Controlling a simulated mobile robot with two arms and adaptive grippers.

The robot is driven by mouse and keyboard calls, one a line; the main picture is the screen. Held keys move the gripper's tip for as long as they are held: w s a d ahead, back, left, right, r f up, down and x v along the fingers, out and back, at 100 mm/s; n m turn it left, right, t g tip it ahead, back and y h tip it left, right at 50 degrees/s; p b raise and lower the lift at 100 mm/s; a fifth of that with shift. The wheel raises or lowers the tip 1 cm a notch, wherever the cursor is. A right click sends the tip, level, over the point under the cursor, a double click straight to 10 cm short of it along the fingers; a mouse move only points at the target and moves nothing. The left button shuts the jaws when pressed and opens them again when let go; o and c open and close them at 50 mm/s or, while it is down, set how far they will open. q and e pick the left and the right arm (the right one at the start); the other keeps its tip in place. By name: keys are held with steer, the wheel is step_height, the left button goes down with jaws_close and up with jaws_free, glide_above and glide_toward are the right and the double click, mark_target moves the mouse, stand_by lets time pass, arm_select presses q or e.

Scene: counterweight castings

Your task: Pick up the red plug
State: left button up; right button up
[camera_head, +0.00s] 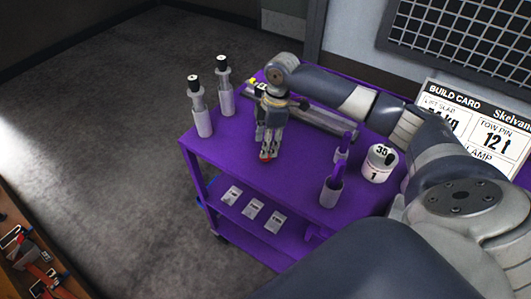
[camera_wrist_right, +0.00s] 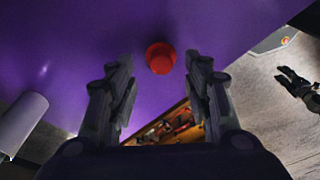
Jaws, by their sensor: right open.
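The red plug (camera_wrist_right: 160,58) sits on the purple top of the cart (camera_wrist_right: 110,30), in front of my right fingers in the right wrist view. It also shows as a small red spot (camera_head: 265,157) in the head view, just below my right fingertips and partly hidden by them. My right gripper (camera_head: 268,149) points down over the cart. In the wrist view its two fingers (camera_wrist_right: 158,70) are spread apart with nothing held between them. A dark jointed shape at the right of the wrist view looks like my left gripper (camera_wrist_right: 298,86), away from the cart; its jaws are unclear.
Two black-capped cylinders (camera_head: 201,112) stand left of my right gripper. Two holders with purple tops (camera_head: 332,190) and a white round weight (camera_head: 379,165) stand to the right. A grey rail (camera_head: 325,115) lies behind. A brown bench (camera_head: 12,215) with red items is at lower left.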

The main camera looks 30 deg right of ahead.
step_height(320, 180, down, 4)
steer(key=shift+a+r+p, duration=0.15)
steer(key=shift+r+p, duration=0.05)
steer(key=shift+p, duration=0.3)
steer(key=shift+f, duration=0.3)
steer(key=shift+c, duration=0.8)
steer(key=c, duration=0.4)
steer(key=shift+c, duration=0.9)
arm_select(q)
steer(key=shift+w+d+r, duration=0.1)
steer(key=shift+w+r, duration=0.75)
steer(key=shift+w, duration=0.15)
